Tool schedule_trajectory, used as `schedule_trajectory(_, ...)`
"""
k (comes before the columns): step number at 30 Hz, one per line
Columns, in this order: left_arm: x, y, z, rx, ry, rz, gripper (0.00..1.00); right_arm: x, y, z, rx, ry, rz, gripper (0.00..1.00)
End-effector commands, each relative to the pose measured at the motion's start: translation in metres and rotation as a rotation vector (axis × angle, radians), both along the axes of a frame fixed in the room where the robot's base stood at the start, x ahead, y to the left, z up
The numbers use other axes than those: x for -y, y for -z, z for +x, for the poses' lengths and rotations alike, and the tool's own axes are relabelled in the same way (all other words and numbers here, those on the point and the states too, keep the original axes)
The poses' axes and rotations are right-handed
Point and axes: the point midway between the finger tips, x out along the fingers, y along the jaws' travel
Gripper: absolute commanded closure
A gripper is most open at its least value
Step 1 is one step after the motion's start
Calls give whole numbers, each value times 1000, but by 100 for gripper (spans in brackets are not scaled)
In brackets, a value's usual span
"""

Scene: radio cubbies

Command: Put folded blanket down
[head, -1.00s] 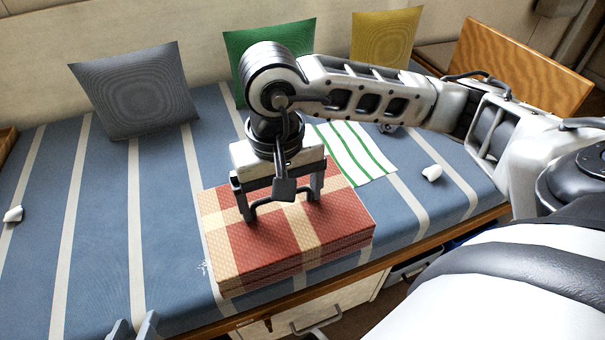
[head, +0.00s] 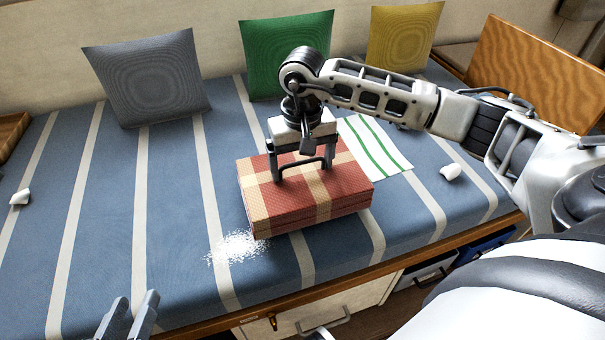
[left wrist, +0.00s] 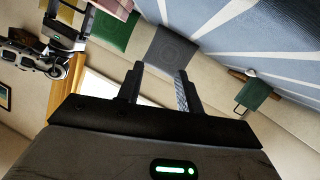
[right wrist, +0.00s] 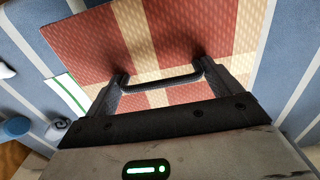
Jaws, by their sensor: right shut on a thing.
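The folded blanket (head: 345,190), a red and cream checked block, is over the striped bench cushion (head: 170,210), right of a patch of white grains (head: 236,247). I cannot tell whether it rests on the cushion or is just above it. My right gripper (head: 303,172) is above it, shut on it at a dark bar on its top. In the right wrist view the blanket (right wrist: 165,45) fills the area ahead of the fingers (right wrist: 160,85). My left gripper (head: 137,300) is open and empty at the bottom left, and shows in the left wrist view (left wrist: 160,75).
Grey (head: 150,75), green (head: 285,55) and yellow (head: 400,38) cushions stand along the back. A green-striped white cloth (head: 375,147) lies right of the blanket. Small white pieces lie at far left (head: 19,197) and right (head: 450,172). The left cushion area is mostly clear.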

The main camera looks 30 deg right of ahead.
Motion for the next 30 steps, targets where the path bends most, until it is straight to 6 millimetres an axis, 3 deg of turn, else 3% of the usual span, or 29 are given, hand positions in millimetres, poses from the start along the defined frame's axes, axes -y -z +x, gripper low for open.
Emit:
schedule_trajectory(6, 3, -5, 3, 20, 2, -61, 64, 1, 31, 1, 1, 1, 0, 74)
schedule_trajectory(11, 4, -12, 5, 29, 0, -77, 64, 1, 31, 1, 3, 0, -1, 74)
schedule_trajectory(22, 6, -6, 4, 21, 3, -103, 64, 1, 40, 1, 2, 0, -1, 74)
schedule_trajectory(23, 6, -7, 4, 22, 3, -108, 64, 1, 41, 0, -1, 0, -1, 7)
schedule_trajectory(24, 6, -9, 4, 24, 2, -109, 64, 1, 40, 0, -2, 0, 0, 0)
schedule_trajectory(30, 6, -14, 4, 33, 1, -115, 64, 2, 42, -1, -7, 1, -3, 0)
